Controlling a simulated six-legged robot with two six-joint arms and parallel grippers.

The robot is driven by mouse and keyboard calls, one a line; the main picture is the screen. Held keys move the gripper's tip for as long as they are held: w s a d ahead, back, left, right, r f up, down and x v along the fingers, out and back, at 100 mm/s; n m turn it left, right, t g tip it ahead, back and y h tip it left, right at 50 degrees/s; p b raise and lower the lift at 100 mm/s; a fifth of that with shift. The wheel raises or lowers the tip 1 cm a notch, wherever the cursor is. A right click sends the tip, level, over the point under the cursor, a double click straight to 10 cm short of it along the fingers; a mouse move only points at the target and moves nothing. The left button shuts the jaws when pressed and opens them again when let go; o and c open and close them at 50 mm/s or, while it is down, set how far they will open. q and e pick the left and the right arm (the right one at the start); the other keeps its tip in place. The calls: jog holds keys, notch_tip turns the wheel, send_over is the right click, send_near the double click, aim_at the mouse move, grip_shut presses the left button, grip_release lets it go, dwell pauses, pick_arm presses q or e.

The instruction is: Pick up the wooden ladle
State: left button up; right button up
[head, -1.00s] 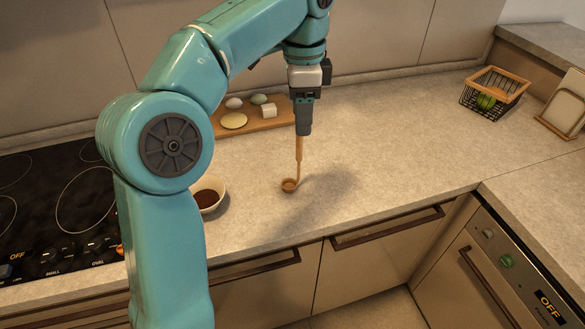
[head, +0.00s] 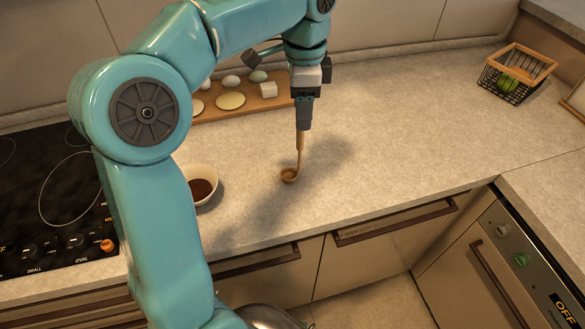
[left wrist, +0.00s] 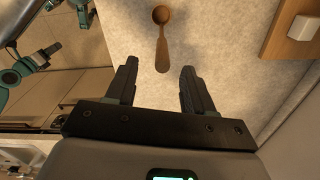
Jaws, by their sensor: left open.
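The wooden ladle (head: 290,174) lies on the grey stone counter, its round bowl toward the front edge and its handle running back toward my left gripper. In the head view, the end of the handle is hidden by the gripper. My left gripper (head: 303,118) points down over the handle end. In the left wrist view, the whole ladle (left wrist: 161,42) shows, with its handle end near the gap between the two open fingers (left wrist: 159,72). Nothing is held, and the fingers look apart from the handle. My right gripper is not in the head view.
A cream bowl (head: 207,172) with dark contents stands left of the ladle, beside the black stove (head: 50,195). A wooden board (head: 205,113) with eggs and other food is behind. A wire basket (head: 516,73) stands far right. The counter right of the ladle is clear.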

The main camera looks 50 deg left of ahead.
aim_at(299, 146)
pick_arm(q)
jog(key=shift+f, duration=0.85)
jog(key=shift+s+f, duration=0.2)
jog(key=shift+f, duration=0.3)
jog(key=f, duration=0.5)
jog(key=shift+a, duration=0.25)
grip_shut()
